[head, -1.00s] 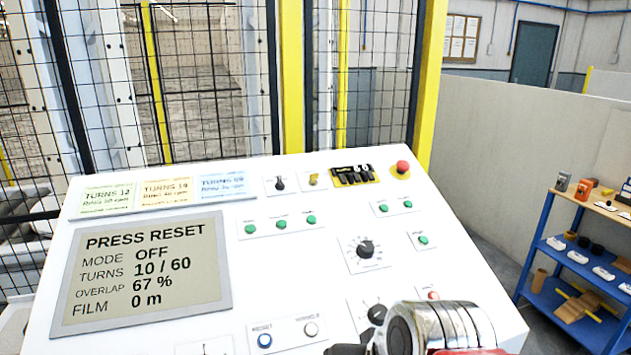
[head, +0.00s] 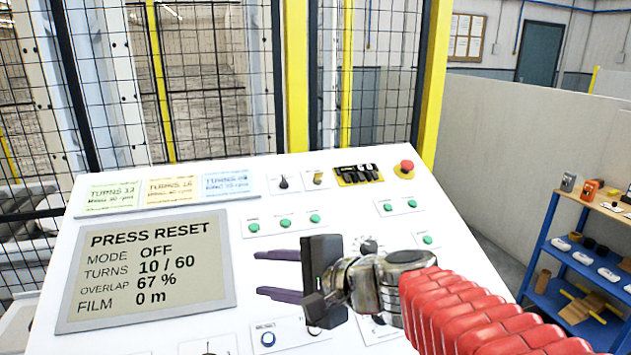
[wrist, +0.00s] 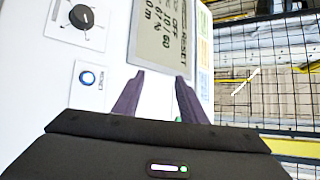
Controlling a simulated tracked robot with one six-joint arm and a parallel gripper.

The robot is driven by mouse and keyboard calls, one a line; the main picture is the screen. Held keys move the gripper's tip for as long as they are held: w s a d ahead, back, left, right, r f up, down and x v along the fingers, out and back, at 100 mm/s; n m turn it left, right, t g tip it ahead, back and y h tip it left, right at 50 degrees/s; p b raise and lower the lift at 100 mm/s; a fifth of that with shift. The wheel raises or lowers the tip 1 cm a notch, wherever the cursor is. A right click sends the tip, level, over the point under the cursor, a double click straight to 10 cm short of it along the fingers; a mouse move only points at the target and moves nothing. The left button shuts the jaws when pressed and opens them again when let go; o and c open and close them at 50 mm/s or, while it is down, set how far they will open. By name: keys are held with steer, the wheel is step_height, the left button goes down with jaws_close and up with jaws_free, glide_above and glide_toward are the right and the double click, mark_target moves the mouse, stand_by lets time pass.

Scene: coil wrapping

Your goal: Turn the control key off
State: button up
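The white sloped control panel (head: 225,325) fills the lower middle of the head view. Near its top edge is a small brass-coloured key switch (head: 318,179), which looks like the control key; its exact angle is too small to read. A black knob (head: 284,183) sits just left of it. My gripper (head: 257,274) hovers over the middle of the panel, below the key and apart from it, fingers pointing left. In the wrist view its two dark purple fingers (wrist: 160,78) are apart with nothing between them. The key is not clear in the wrist view.
The display (head: 150,268) reads PRESS RESET, MODE OFF. A row of black switches (head: 358,174) and a red emergency button (head: 406,166) stand right of the key. Green buttons (head: 285,222) lie below it. A mesh fence (head: 210,80) rises behind. A blue shelf (head: 545,258) is at right.

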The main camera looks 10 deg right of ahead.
steer(key=w+d+r+m+t, duration=0.2)
steer(key=w+r+m, duration=0.1)
steer(key=w+m, duration=0.2)
steer(key=m+t+h, duration=0.6)
steer(key=m+h, duration=0.2)
steer(key=m, duration=0.8)
glide_toward(318, 176)
steer(key=s+d, duration=0.1)
steer(key=s, duration=0.5)
steer(key=shift+w, duration=0.2)
steer(key=shift+w+a, duration=0.25)
steer(key=shift+w, duration=2.05)
steer(key=shift+w+a, duration=0.25)
steer(key=shift+w, duration=2)
steer(key=shift+w+a, duration=0.25)
steer(key=shift+w, duration=2.05)
jaws_close()
